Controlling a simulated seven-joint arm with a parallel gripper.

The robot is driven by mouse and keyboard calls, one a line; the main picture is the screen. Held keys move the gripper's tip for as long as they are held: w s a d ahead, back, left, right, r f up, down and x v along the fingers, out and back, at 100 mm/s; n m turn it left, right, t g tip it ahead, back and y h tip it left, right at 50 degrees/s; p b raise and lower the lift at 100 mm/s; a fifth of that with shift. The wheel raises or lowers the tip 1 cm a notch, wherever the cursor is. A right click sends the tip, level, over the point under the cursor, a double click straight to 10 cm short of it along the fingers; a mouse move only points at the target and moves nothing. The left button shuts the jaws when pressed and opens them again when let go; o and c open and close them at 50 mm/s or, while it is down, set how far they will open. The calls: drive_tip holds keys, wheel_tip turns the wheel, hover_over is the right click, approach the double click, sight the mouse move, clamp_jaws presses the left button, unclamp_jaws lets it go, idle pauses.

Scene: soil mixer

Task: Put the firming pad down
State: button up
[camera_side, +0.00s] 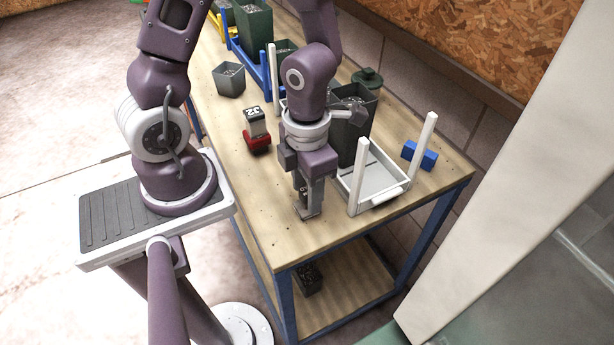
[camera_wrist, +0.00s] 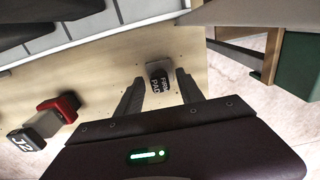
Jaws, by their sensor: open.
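The firming pad (camera_wrist: 158,78) is a small block with a grey top part and a black face with white lettering. In the wrist view it stands on the wooden table between and just ahead of the fingertips of my gripper (camera_wrist: 160,92). The fingers are apart, with bare table showing on both sides of the pad. In the side view my gripper (camera_side: 308,208) points down low at the table's near part.
A white tray (camera_side: 376,205) with upright white posts stands right of my gripper. A block marked J2 (camera_side: 255,114) on a red base (camera_side: 257,142) stands to the left.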

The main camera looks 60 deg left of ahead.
wheel_tip(320, 180, up, 10)
wheel_tip(320, 180, up, 9)
drive_tip(key=n+t+y, duration=0.2)
drive_tip(key=n+t, duration=0.2)
drive_tip(key=n, duration=2.5)
hover_over(306, 192)
drive_tip(key=s+a, duration=0.4)
drive_tip(key=r+n, duration=0.1)
drive_tip(key=n, duration=0.1)
drive_tip(key=n+t+h, duration=0.1)
drive_tip(key=n, duration=0.1)
drive_tip(key=s+d+r+n+h, duration=0.1)
drive_tip(key=n, duration=0.2)
drive_tip(key=shift+r+t, duration=0.3)
drive_tip(key=shift+r, duration=0.05)
